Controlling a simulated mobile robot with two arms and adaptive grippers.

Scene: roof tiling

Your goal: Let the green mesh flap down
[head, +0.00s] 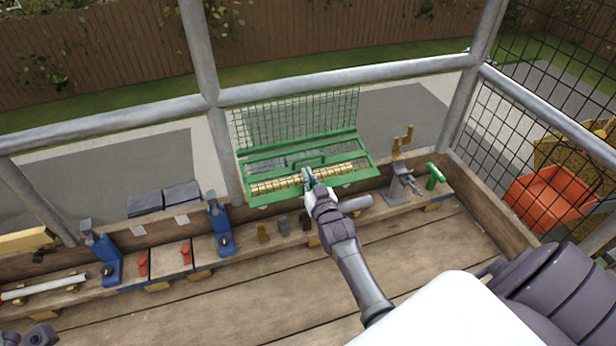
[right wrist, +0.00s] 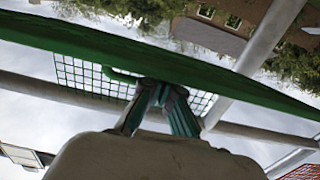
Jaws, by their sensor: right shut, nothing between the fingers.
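A green metal box (head: 262,199) sits on the wooden ledge at the railing. Its green mesh flap (head: 297,118) stands raised at the back, tilted up against the railing. A green handle shows inside the box, above a yellow toothed strip (head: 300,180). My right gripper (head: 307,173) is over the front part of the box, in front of the raised mesh, and hides part of the strip. In the right wrist view its fingers (right wrist: 162,88) are shut and empty, close under a green edge (right wrist: 150,62); mesh (right wrist: 85,78) shows behind. Whether they touch the edge is unclear.
A grey cylinder (head: 355,203) and small blocks lie right and front of the box. A grey stand with a yellow bracket (head: 400,180) is at the right. Blue tools (head: 219,232) stand at the left. Metal rails (head: 340,77) cross behind; the plank floor is clear.

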